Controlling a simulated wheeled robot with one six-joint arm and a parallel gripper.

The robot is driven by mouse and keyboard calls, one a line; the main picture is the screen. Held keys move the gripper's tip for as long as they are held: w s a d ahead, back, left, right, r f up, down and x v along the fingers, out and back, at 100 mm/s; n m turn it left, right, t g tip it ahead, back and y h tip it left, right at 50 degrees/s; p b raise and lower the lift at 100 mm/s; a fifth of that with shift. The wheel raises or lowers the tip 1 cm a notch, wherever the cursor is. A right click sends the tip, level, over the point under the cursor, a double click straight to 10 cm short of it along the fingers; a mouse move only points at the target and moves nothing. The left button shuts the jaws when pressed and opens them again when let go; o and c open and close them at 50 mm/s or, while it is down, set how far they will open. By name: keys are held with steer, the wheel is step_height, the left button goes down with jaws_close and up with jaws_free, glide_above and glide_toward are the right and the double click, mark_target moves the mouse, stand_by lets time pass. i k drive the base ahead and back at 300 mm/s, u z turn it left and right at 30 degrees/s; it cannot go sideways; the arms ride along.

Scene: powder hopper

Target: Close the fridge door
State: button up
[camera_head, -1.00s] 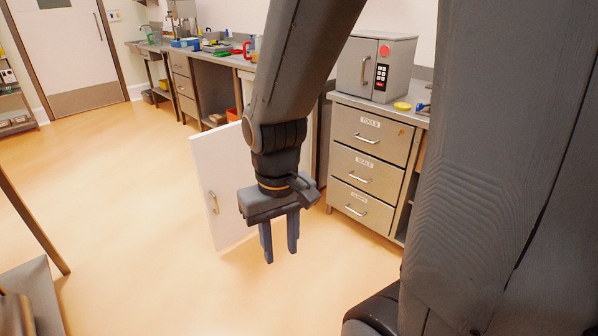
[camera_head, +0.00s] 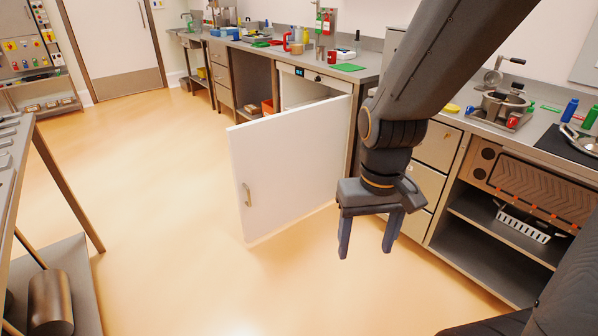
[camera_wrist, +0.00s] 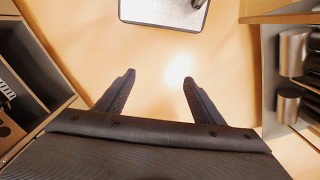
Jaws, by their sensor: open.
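The white fridge door (camera_head: 292,165) stands wide open in the head view, swung out from the under-counter fridge (camera_head: 300,88) into the room. Its handle (camera_head: 247,194) is near the free edge, at the left. My gripper (camera_head: 364,248) is open and empty, pointing down to the right of the door and nearer to me, apart from it. Part of the fridge opening is hidden behind the door. In the wrist view my gripper's two fingers (camera_wrist: 158,80) are spread over bare floor.
A drawer cabinet (camera_head: 436,148) and a counter with a pot (camera_head: 500,105) and an open shelf below stand at the right. A metal table (camera_head: 60,175) with a lower shelf is at the left. The floor (camera_head: 160,200) between is clear.

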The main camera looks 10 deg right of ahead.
mark_target(288, 164)
steer(key=k, duration=0.55)
steer(key=u, duration=0.7)
steer(key=i, duration=0.9)
steer(key=z, duration=0.6)
steer(key=i, duration=0.6)
steer(key=z, duration=0.75)
